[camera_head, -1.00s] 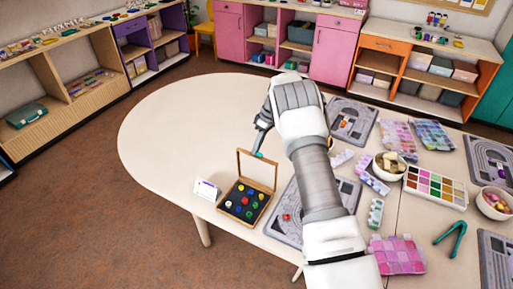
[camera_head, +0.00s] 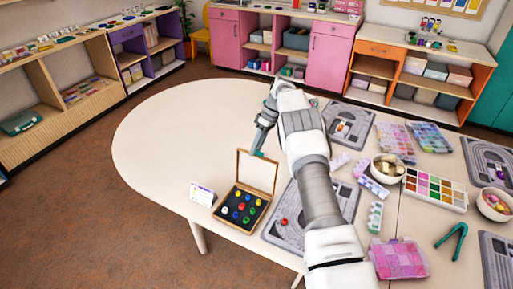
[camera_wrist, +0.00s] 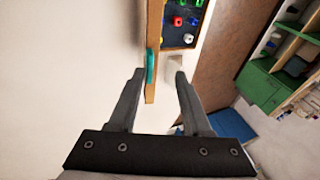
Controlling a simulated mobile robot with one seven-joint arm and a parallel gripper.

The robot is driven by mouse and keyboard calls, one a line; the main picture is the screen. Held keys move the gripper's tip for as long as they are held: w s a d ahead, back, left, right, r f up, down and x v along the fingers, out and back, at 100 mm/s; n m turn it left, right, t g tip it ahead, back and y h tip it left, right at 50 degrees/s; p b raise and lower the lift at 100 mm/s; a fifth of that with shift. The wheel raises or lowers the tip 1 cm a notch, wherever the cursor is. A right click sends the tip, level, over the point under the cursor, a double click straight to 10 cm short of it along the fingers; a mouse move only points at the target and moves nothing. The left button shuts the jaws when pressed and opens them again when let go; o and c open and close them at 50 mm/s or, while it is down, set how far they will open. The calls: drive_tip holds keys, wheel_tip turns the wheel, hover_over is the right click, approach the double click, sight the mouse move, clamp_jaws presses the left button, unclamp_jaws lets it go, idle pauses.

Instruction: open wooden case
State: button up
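The wooden case (camera_head: 219,212) lies near the table's front edge. Its dark tray holds several coloured beads, and its hinged lid (camera_head: 277,178) stands raised, roughly upright. In the wrist view the lid shows edge-on as a wooden strip (camera_wrist: 153,28) with a teal tab (camera_wrist: 151,67) on it. My gripper (camera_head: 258,153) is at the lid's top edge. In the wrist view its two fingers (camera_wrist: 158,78) are spread, with the lid's edge lying in line with the gap between them. I cannot tell whether either finger touches the lid.
A small white card (camera_head: 202,194) stands left of the case. A grey bead board (camera_head: 286,238) lies to its right, under my arm. Bowls, a paint palette (camera_head: 436,187) and bead boxes fill the table's right side. The table's left part (camera_head: 165,140) is clear.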

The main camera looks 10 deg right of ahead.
drive_tip(key=p+v, duration=0.1)
drive_tip(key=v, duration=0.6)
drive_tip(key=shift+r+p, duration=0.2)
drive_tip(key=shift+p, duration=0.15)
drive_tip(key=shift+d, duration=0.15)
idle(0.6)
